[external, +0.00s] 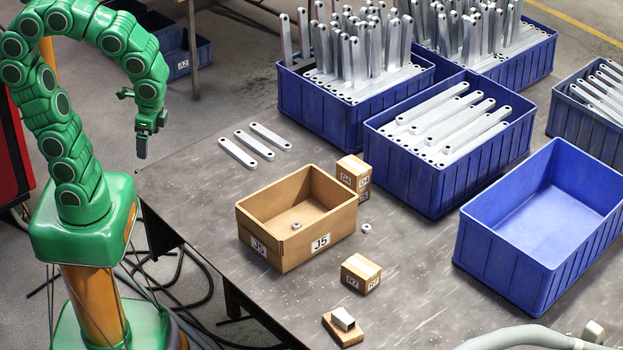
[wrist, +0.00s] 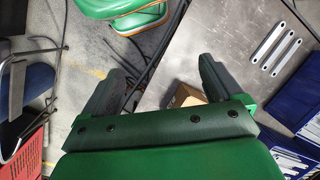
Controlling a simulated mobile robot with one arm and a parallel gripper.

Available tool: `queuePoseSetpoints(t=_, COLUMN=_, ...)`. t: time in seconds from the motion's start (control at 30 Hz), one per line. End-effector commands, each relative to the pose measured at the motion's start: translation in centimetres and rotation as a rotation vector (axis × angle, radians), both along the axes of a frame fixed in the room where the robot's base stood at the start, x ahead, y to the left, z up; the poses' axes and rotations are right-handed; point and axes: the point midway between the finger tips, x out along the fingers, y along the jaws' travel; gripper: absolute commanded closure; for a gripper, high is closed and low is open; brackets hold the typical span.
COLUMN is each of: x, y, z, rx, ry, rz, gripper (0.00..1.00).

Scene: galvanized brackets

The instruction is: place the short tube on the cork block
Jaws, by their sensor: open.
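A flat tan block (external: 345,334), which looks like the cork block, lies near the table's front edge in the external view. A short silver piece (external: 343,318), possibly the short tube, rests tilted on it. A small grey ring-like piece (external: 366,228) lies on the table right of the cardboard box, and another (external: 297,225) lies inside the box; I cannot tell whether either is a tube. My gripper (external: 146,142) is open and empty, beyond the table's left edge, well away from these pieces. Its spread fingers (wrist: 160,75) show in the wrist view with nothing between them.
A cardboard box (external: 320,242) marked J5 stands mid-table. Small labelled boxes (external: 361,274) stand near it. Several flat bars (external: 254,145) lie at the back left. Blue crates (external: 450,185) of brackets fill the back right; one blue crate (external: 500,256) is empty.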

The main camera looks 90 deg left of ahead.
Motion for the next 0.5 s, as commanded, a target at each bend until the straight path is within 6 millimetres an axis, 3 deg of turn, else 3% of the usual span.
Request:
queuePoseSetpoints(t=0.2, x=-3.7, y=-2.1, z=0.0, rx=-0.093, ry=-0.034, rz=0.086, gripper=0.07)
queuePoseSetpoints(t=0.5, x=-5.2, y=-3.2, z=-0.1, rx=-0.132, ry=-0.046, rz=0.124, gripper=0.07)
